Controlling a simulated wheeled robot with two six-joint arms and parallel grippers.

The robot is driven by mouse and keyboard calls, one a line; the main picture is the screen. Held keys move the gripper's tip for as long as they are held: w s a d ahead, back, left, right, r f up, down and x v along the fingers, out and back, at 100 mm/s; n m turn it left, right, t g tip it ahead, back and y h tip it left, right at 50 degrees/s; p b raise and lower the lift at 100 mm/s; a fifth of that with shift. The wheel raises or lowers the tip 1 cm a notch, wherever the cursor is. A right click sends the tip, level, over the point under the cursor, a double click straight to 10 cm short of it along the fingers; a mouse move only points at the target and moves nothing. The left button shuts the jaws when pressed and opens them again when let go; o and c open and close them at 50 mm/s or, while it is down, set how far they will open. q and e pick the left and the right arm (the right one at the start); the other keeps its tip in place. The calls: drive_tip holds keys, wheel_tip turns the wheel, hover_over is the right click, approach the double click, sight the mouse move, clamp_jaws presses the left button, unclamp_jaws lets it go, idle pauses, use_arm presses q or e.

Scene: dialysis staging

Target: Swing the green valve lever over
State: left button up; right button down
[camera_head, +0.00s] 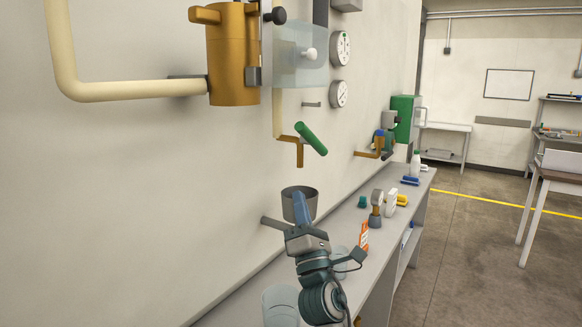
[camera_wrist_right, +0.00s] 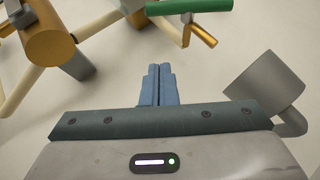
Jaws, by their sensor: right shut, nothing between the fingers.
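The green valve lever (camera_head: 311,138) sits on a brass tap (camera_head: 299,154) on the wall, tilted down to the right in the head view. In the right wrist view the lever (camera_wrist_right: 182,8) lies across the top edge, partly cut off, with the brass spout (camera_wrist_right: 205,35) beside it. My right gripper (camera_head: 300,197) points up below the tap, apart from the lever. Its blue fingers (camera_wrist_right: 158,68) are closed together with nothing between them. My left gripper is not in view.
A grey cup (camera_head: 313,203) on a wall bracket is behind my right gripper in the head view; it also shows in the right wrist view (camera_wrist_right: 263,84). A brass canister (camera_head: 232,60) with a cream pipe (camera_head: 135,90) is above left. A shelf (camera_head: 345,225) with several small items runs along the wall.

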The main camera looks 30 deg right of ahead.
sight(309, 140)
drive_tip(key=p+x, duration=0.2)
drive_tip(key=x, duration=0.2)
drive_tip(key=s+d+r+p+x, duration=0.1)
drive_tip(key=x, duration=0.3)
drive_tip(key=d+p+x, duration=0.1)
drive_tip(key=p+x, duration=0.1)
drive_tip(key=x, duration=0.2)
drive_tip(key=shift+s+d+r+p, duration=0.15)
drive_tip(key=shift+r+p, duration=0.15)
drive_tip(key=shift+r, duration=0.05)
